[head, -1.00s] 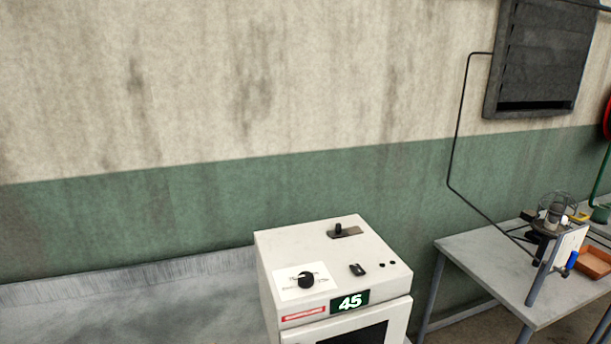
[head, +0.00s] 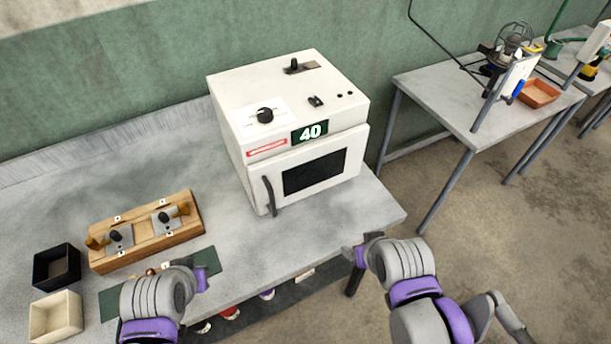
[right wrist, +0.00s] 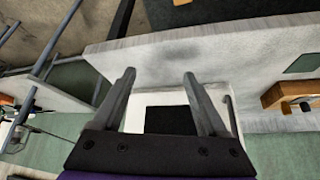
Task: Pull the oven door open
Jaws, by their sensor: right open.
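The white oven (head: 285,90) stands on the grey bench, its door (head: 345,165) shut with a dark window. A dark vertical handle (head: 269,196) is on the door's left side. The right wrist view shows the oven's window (right wrist: 172,120) and handle (right wrist: 231,112) beyond the fingers. My right gripper (head: 358,252) is at the bench's front edge, in front and to the right of the oven, apart from the handle. Its fingers (right wrist: 161,78) are spread and empty in the right wrist view. My left gripper (head: 203,278) is over the green mat; its jaws are unclear.
A wooden block with metal fittings (head: 140,249) lies left of the oven. A black box (head: 56,266) and a cream box (head: 56,318) stand at the far left. A second table (head: 450,100) with apparatus is at the right. Bench space before the oven is clear.

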